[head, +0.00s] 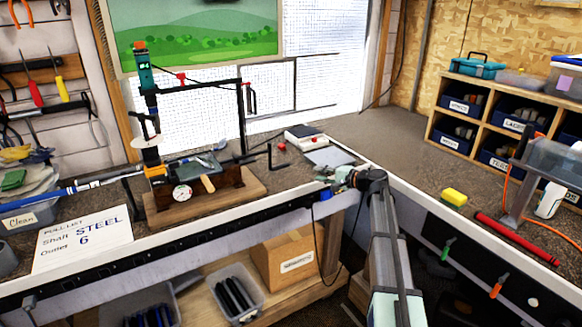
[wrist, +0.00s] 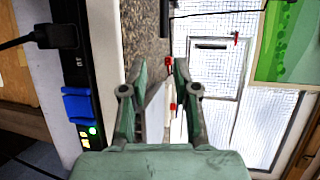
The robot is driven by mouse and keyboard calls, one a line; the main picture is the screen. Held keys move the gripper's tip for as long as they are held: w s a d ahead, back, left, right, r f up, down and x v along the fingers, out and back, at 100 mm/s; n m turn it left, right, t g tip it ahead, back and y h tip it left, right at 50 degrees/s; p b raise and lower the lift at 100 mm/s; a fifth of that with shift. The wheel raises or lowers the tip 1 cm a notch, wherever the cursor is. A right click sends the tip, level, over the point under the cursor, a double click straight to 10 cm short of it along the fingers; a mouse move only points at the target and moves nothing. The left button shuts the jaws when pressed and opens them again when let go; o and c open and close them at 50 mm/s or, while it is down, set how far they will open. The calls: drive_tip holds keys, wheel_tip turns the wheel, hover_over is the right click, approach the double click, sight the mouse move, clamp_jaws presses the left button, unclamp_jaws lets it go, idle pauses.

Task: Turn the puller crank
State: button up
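The puller (head: 196,181) stands on a wooden board at the left of the bench, with a round dial on its front. A black bent rod (head: 268,156) to its right looks like the crank, though I cannot be sure. My gripper (head: 328,178) is at the bench's front edge, right of the puller and apart from it. In the wrist view my gripper (wrist: 161,78) is open, with nothing between the fingers. Small red parts (wrist: 169,68) show beyond the fingertips. I cannot clearly make out the crank in the wrist view.
A handwritten card (head: 82,240) reads STEEL 6. A power strip with a blue plug (wrist: 77,104) runs along the bench front.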

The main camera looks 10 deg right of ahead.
drive_tip(key=p, duration=0.4)
approach(284, 167)
drive_tip(key=x, duration=1)
drive_tip(key=shift+c, duration=0.4)
clamp_jaws()
